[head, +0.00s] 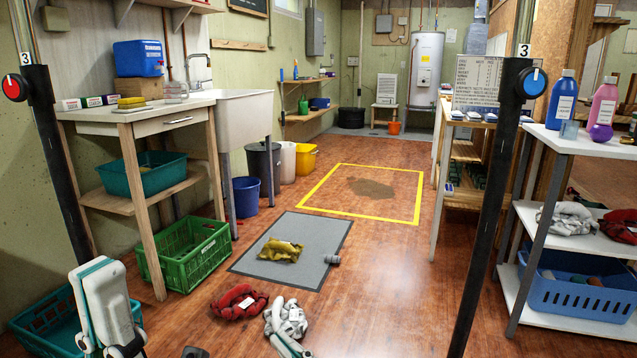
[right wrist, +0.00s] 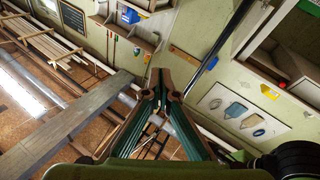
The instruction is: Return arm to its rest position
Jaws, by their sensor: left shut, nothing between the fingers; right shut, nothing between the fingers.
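In the head view my left arm's white and teal link stands at the lower left, above a teal crate. My left gripper (head: 126,347) shows only as a small dark part low in that view, shut and empty. My right gripper (right wrist: 161,84) fills the middle of the right wrist view. Its dark green fingers converge to brown tips that meet, with nothing held. Behind them are ceiling beams and a green wall, well apart from the tips.
A grey mat (head: 258,270) with a yellow cloth (head: 280,249) lies on the floor. A red cloth (head: 238,303) and a grey cloth (head: 287,318) lie nearer. A green crate (head: 183,258) is left. A white shelf (head: 575,318) stands right. The yellow-taped square (head: 368,190) has open floor around it.

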